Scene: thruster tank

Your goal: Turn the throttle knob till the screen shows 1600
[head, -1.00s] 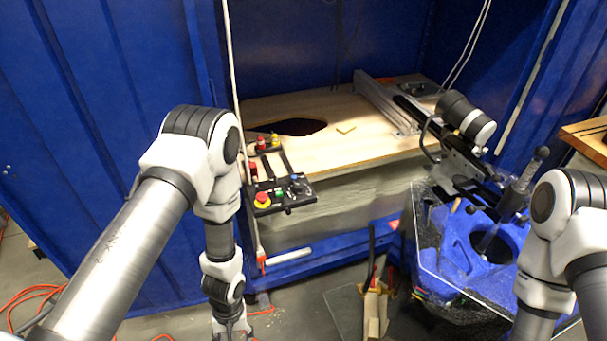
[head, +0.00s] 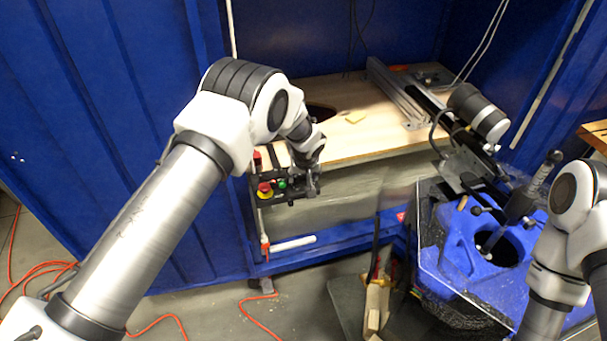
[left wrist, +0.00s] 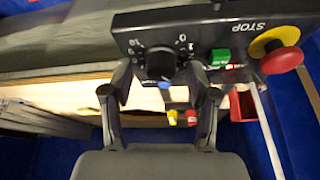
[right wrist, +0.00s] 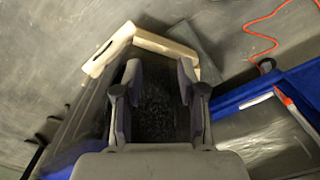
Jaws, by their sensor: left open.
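The black throttle knob (left wrist: 160,62) shows in the left wrist view on a dark control panel (left wrist: 135,22), with white dial marks around it. My left gripper (left wrist: 161,75) is open, one finger on each side of the knob, with gaps visible. In the head view my left gripper (head: 312,184) is at the right end of the panel (head: 290,197), hiding the knob there. I see no readable screen figure in any view.
A red stop button (left wrist: 282,60) on a yellow base and a green button (left wrist: 220,58) sit right beside the knob. The wooden tank top (head: 345,140) lies behind the panel.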

